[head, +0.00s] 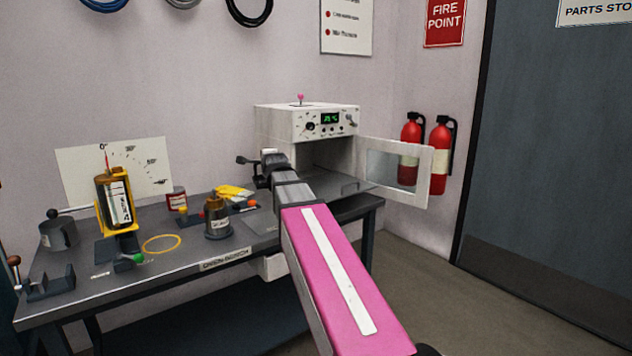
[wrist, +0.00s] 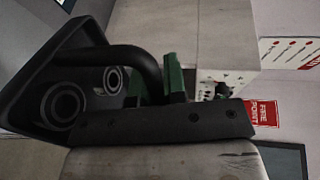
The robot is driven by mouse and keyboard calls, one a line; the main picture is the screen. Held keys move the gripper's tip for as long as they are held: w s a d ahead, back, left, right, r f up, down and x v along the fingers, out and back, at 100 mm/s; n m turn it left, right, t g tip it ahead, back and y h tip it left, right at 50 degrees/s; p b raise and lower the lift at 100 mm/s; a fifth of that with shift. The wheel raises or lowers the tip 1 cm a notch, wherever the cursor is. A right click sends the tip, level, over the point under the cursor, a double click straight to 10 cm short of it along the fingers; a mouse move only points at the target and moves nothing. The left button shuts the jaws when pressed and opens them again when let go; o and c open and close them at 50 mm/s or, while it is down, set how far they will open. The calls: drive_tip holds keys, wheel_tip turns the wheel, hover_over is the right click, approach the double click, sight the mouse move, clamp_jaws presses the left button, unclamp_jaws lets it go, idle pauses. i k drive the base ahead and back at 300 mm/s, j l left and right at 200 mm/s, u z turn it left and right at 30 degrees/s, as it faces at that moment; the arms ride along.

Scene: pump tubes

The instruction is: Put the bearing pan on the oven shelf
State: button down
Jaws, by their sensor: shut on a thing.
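The bearing pan (wrist: 45,70) is dark, with two ring-shaped bearings (wrist: 66,104) showing in it in the wrist view. My gripper (wrist: 158,82) has green finger pads and is shut on the pan's curved dark handle (wrist: 140,55). In the head view my gripper (head: 264,168) is in front of the oven's left side, above the bench, and mostly hides the pan. The oven (head: 300,122) is a pale box with a lit green display. Its door (head: 422,185) stands open to the right. The shelf inside is hard to make out behind my arm.
The bench (head: 200,255) holds a yellow-framed cylinder (head: 117,200), a dark pot (head: 218,218), a yellow ring (head: 162,243) and small tools left of the oven. Two fire extinguishers (head: 438,158) hang behind the open door. The bench close to the oven's front left is fairly clear.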

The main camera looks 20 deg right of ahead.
sight(330, 184)
drive_tip(key=i+l, duration=0.1)
drive_tip(key=l, duration=0.3)
drive_tip(key=i+l, duration=0.15)
drive_tip(key=l, duration=0.25)
drive_tip(key=i+l, duration=0.1)
drive_tip(key=l, duration=0.25)
drive_tip(key=i+l, duration=0.1)
drive_tip(key=l, duration=0.3)
